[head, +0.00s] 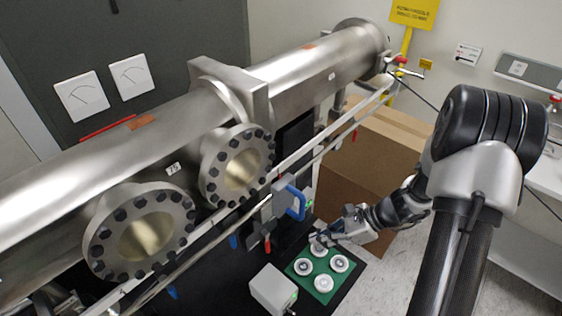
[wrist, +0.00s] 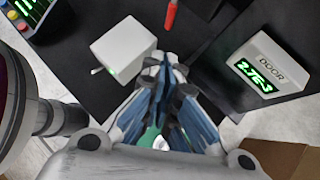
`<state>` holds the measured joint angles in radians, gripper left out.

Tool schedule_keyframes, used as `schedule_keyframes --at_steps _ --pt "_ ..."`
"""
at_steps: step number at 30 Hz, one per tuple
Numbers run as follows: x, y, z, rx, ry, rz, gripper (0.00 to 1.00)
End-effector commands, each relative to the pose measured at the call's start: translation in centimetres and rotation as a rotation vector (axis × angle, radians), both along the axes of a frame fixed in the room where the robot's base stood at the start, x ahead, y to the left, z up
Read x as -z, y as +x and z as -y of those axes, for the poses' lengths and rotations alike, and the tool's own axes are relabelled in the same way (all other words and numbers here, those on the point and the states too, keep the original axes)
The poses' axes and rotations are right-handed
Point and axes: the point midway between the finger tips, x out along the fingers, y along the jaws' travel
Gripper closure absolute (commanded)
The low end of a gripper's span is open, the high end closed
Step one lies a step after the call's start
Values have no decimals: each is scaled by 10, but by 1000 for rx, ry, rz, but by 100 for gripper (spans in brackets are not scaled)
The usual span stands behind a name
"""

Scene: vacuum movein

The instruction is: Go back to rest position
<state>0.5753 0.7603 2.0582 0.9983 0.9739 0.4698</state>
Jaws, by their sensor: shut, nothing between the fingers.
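My gripper (head: 320,240) is above the far corner of a green mat (head: 302,274) in the head view. In the wrist view my gripper (wrist: 165,64) points away from the camera, its blue-padded fingers brought together at the tips with nothing between them. Several round white-and-metal pieces (head: 340,263) sit on the mat. One of them is close to the fingers in the head view; I cannot tell whether they touch. My fingers hide most of the mat in the wrist view.
A steel vacuum tube (head: 310,70) with bolted flanges runs across the back. A blue handle (head: 296,202) stands left of my gripper. A white box (head: 272,288) is left of the mat. A display box marked DOOR (wrist: 265,65) and cardboard boxes (head: 370,150) are nearby.

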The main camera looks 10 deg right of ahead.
Motion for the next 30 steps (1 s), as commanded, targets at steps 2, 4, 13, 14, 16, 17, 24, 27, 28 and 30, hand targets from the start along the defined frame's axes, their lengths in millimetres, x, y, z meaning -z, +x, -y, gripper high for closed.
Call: schedule_keyframes --at_steps 2,4,13,14,16,17,24,27,28,30 --pt "0 0 0 0 0 0 100" --pt "-1 0 -1 -8 -4 6 100" --pt "-50 -20 -29 -364 -196 211 100" --pt "-56 -26 -33 -420 -225 241 100" --pt "-69 -38 -41 -543 -294 309 100" --pt "-74 -44 -44 -594 -321 336 100" --pt "-102 -87 -58 -951 -537 530 100" --pt "-109 -106 -60 -1091 -631 607 100" --pt "-111 -111 -61 -1133 -661 629 100" --pt "-114 -124 -60 -1227 -730 681 100"
